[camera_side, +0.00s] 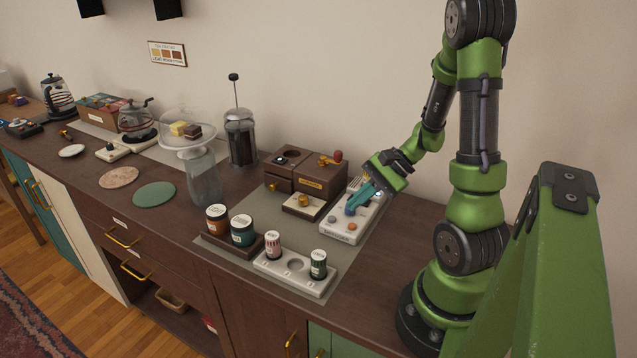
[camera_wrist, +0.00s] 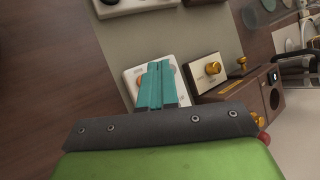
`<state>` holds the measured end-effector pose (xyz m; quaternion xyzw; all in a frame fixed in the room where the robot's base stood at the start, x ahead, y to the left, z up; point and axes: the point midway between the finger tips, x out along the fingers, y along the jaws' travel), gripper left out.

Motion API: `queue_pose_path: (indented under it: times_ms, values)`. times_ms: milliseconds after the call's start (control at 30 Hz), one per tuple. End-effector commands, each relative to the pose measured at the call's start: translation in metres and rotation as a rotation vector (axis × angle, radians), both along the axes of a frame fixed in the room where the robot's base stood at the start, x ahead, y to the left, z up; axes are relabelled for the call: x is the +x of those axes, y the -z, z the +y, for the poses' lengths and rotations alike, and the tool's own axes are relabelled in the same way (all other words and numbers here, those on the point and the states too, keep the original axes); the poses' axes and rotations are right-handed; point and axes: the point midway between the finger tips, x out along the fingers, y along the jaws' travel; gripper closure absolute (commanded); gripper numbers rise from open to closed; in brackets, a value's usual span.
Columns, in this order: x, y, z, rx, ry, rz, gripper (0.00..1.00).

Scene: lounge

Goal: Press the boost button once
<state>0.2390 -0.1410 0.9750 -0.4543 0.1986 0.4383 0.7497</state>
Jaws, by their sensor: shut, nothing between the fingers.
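A white control panel (camera_side: 337,238) lies on the counter mat below my gripper. Near its front end are a grey button (camera_side: 332,218) and an orange-brown button (camera_side: 352,226). I cannot read which one is the boost button. My gripper (camera_side: 351,208) has its teal fingers together and empty, pointing down over the middle of the panel. I cannot tell whether the tips touch it. In the wrist view the shut fingers (camera_wrist: 154,66) cover much of the panel (camera_wrist: 130,76), and a bit of a orange button shows beside them.
A small cream box with a brass knob (camera_side: 303,205) stands left of the panel, with a brown wooden unit (camera_side: 320,177) behind. In front are a dark tray (camera_side: 228,246) of jars and a white holder (camera_side: 290,279) with small tins. The counter to the right is clear.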

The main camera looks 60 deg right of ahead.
Motion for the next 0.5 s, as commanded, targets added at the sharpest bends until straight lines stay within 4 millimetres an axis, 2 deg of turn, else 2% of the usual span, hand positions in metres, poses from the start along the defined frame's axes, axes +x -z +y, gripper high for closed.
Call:
queue_pose_path:
  times_ms: [200, 500]
  values:
    - [0.0, 0.023, 0.0, 0.002, 0.0, 0.002, 1.0]
    - [0.0, 0.031, 0.0, -0.001, -0.001, 0.001, 1.0]
